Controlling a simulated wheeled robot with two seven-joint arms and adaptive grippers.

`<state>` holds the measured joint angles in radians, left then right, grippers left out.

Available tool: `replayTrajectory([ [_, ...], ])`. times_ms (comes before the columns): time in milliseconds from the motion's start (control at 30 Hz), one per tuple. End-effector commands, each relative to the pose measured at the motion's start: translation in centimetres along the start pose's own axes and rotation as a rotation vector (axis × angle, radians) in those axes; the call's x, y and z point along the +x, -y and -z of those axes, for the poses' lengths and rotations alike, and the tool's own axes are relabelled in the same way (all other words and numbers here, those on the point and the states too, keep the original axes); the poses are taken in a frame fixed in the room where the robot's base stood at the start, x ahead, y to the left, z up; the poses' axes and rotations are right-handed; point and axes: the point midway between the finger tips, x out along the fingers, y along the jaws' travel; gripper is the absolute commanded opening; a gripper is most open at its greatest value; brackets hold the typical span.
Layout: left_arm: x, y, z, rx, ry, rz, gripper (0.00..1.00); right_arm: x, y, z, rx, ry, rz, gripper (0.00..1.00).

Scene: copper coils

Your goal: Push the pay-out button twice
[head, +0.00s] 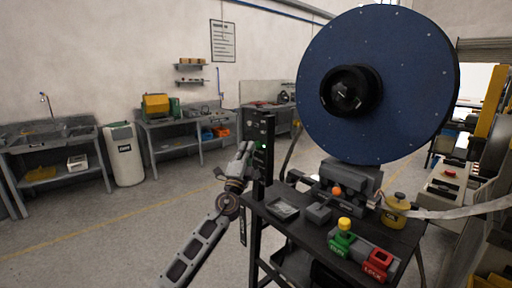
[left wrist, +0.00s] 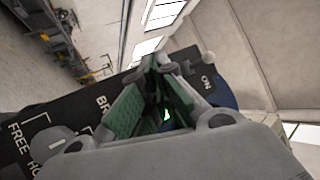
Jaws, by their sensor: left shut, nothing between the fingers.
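A black upright control panel (head: 261,130) stands on a post at the left edge of the dark cart. A small green light (head: 263,146) glows on it. In the left wrist view the panel (left wrist: 95,118) lies across the picture, with partly covered lettering "FREE HO", "BR" and "ON". My left gripper (head: 247,150) is shut and empty, its tips close to the panel beside the green light. In the left wrist view the gripper (left wrist: 155,62) covers the panel's middle. A bright green spot shows between its fingers. No pay-out label is readable, and I cannot tell whether the tips touch a button. My right gripper is not in view.
A large blue reel (head: 400,110) stands over the cart top (head: 300,225). The cart carries a grey tray (head: 283,208), a green block (head: 341,244) with a yellow knob, a red LOCK block (head: 377,264) and a yellow pot (head: 395,211). Floor left of the cart is clear.

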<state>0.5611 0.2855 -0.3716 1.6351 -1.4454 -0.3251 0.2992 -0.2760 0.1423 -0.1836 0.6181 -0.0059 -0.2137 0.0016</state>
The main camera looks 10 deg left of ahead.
Motion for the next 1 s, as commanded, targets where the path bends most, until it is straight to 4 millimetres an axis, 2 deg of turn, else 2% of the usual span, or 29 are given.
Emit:
replayTrajectory([
  [1000, 0.49, -0.46, 0.41, 0.0, -0.001, -0.001, 0.0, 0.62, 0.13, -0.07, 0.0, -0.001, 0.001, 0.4],
])
